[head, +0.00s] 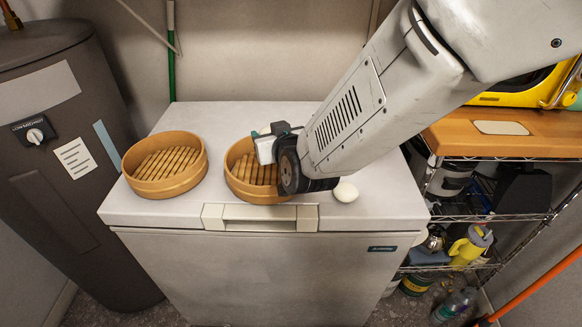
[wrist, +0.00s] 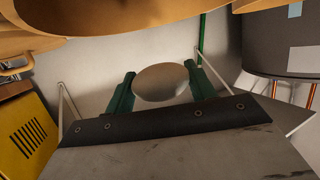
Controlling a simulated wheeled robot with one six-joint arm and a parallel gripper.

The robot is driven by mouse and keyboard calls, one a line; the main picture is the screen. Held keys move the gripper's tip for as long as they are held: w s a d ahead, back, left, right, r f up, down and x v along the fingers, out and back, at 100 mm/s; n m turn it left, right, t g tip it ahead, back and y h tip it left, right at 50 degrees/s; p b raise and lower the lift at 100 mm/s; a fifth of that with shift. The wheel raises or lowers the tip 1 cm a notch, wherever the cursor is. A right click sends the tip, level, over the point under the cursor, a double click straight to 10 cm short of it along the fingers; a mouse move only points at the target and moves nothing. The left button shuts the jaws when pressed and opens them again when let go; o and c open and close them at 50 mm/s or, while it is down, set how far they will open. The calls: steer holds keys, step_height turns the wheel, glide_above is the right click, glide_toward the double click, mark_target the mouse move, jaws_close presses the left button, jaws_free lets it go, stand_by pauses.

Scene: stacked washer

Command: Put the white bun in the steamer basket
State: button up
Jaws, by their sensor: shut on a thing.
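My gripper (head: 270,143) is over the right steamer basket (head: 234,185), a round tan wooden basket with a slatted floor. In the wrist view its green fingers (wrist: 162,88) are shut on a pale, rounded bun (wrist: 161,80). A tan basket rim (wrist: 110,18) crosses the top of the wrist view. A second, similar basket (head: 165,165) stands to the left, empty. A small white egg-shaped thing (head: 345,191) lies on the lid, right of the right basket.
Both baskets stand on a white chest freezer (head: 260,270) with a front handle. A grey water heater (head: 60,150) stands at the left. A wire rack with a wooden top (head: 540,140) and a yellow appliance (head: 510,96) is at the right. The wall is close behind.

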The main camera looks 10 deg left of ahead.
glide_above(274, 174)
steer(key=shift+f, duration=2.85)
steer(key=o, duration=1.1)
steer(key=shift+c, duration=0.2)
steer(key=v, duration=0.7)
steer(key=shift+s+d+r, duration=0.2)
steer(key=shift+s+d, duration=0.05)
steer(key=shift+s, duration=0.05)
